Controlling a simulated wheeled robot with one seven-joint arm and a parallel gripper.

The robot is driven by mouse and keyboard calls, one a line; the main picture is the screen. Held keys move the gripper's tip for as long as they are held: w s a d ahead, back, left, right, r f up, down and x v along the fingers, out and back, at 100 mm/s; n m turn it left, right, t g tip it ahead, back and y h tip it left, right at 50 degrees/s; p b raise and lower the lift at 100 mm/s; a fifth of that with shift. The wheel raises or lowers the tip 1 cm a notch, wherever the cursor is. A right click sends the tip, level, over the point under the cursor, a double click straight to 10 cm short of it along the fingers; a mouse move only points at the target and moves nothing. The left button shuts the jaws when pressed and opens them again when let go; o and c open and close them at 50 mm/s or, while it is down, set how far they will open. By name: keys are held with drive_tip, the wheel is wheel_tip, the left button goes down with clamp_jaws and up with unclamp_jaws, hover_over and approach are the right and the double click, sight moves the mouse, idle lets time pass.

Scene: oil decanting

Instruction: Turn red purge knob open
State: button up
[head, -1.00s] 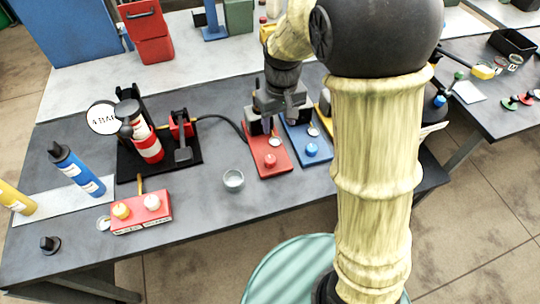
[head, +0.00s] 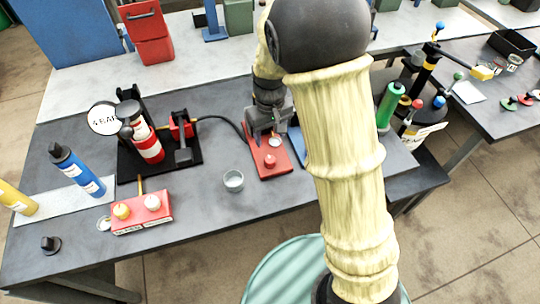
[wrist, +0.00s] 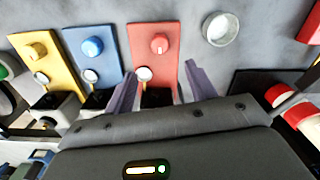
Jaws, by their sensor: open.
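The red purge knob (head: 270,160) stands on the near part of a red panel (head: 272,173) on the dark table. In the wrist view the knob (wrist: 159,44) has a pale mark on its lower side and lies beyond the fingertips. My gripper (wrist: 160,70) is open and empty, with one finger on each side of the red panel. A small round gauge (wrist: 143,74) on the panel shows between the fingers. In the head view my gripper (head: 268,130) is over the far part of the panel, short of the knob.
A blue panel with a blue knob (wrist: 92,46) and a yellow panel with a yellow knob (wrist: 37,50) stand beside the red one. A glass cup (head: 233,180) stands left of the red panel. A red box (head: 142,213) with two knobs is further left.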

sight(270, 159)
wheel_tip(270, 159, down, 11)
drive_tip(key=shift+f+p, duration=0.1)
drive_tip(key=shift+p, duration=0.2)
drive_tip(key=c, duration=1)
